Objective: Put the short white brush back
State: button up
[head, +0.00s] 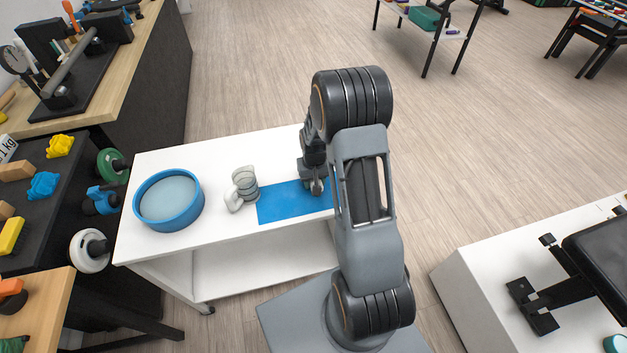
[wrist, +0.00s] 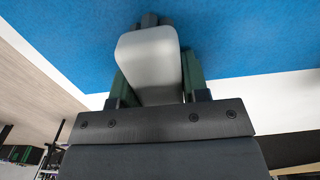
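My gripper (wrist: 157,85) is shut on a smooth, pale grey-white block with rounded edges, which looks like the short white brush (wrist: 150,55). Its dark green finger pads press on both sides of it. In the head view my gripper (head: 314,186) is low over the right part of a blue mat (head: 285,204) on a white table (head: 222,148). The arm hides part of the mat and most of the held thing there. I cannot tell whether the held thing touches the mat.
A round blue tray (head: 168,225) stands at the table's left, and a pale ribbed object (head: 243,187) stands between tray and mat. A dark bench with hanging tools and a white ring (head: 90,251) borders the left. A white bench (head: 490,275) is at right. Open floor lies behind.

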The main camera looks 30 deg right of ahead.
jog(key=o, duration=0.4)
jog(key=shift+r, duration=0.1)
notch_tip(320, 180, up, 14)
jog(key=s+a+r+t, duration=0.1)
jog(key=s+a+r, duration=0.2)
jog(key=s, duration=0.2)
jog(key=s+a+r+n+t, duration=0.1)
jog(key=s+a+r, duration=0.1)
jog(key=s, duration=0.3)
jog(key=s+a+r+n+t, duration=0.1)
jog(key=s+a+r, duration=0.2)
jog(key=s, duration=0.3)
jog(key=shift+s+a+r+t+b, duration=0.1)
jog(key=shift+a+r+t+b, duration=0.1)
jog(key=shift+a, duration=0.25)
jog(key=shift+a+r+t+b, duration=0.1)
jog(key=shift+a+t+b, duration=0.1)
jog(key=shift+a, duration=0.25)
